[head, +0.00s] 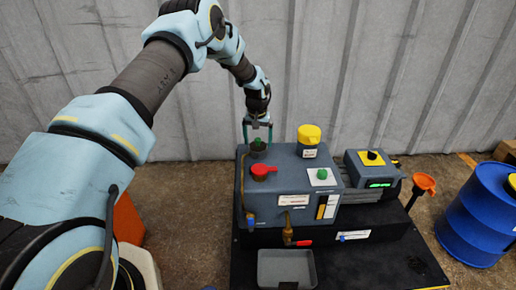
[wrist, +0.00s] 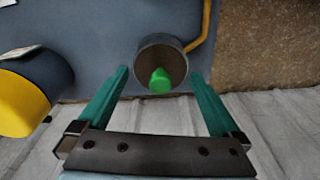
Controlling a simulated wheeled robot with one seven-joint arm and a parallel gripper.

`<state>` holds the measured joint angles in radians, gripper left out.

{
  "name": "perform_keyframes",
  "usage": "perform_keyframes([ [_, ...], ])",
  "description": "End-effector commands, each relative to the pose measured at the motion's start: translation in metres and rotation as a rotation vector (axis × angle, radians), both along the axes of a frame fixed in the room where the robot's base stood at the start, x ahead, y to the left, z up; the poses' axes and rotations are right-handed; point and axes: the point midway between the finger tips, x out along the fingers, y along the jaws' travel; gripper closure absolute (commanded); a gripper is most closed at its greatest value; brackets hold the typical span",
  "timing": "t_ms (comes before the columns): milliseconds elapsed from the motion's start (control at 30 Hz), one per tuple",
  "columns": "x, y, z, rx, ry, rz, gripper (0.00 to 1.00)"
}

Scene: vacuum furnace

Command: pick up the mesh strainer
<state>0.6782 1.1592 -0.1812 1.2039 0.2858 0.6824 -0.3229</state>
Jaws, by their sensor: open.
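A small dark round part with a green knob (head: 258,145) stands on the back left of the grey-blue machine; it may be the mesh strainer, but no mesh can be made out. In the wrist view its green tip (wrist: 160,81) sticks up from a round, dark brownish socket (wrist: 152,54). My gripper (head: 257,140) is open and points down over this part. In the wrist view my gripper's (wrist: 158,74) two teal fingers stand apart on either side of the green tip, with gaps on both sides. Nothing is held.
The machine (head: 288,180) also carries a red-handled part (head: 263,171), a yellow cap (head: 309,133) and a green button (head: 322,174). A grey tray (head: 287,268) lies in front. An orange funnel (head: 424,182) and blue drum (head: 480,215) stand right. A corrugated wall is close behind.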

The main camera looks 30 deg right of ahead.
Motion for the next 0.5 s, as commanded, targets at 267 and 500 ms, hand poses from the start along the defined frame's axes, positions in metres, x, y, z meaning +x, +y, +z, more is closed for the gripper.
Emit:
perform_keyframes([
  [267, -0.0001, 0.0002, 0.0004, 0.0, 0.0, 0.0, 0.22],
  [500, -0.0001, 0.0002, 0.0005, 0.0, 0.0, -0.001, 0.49],
])
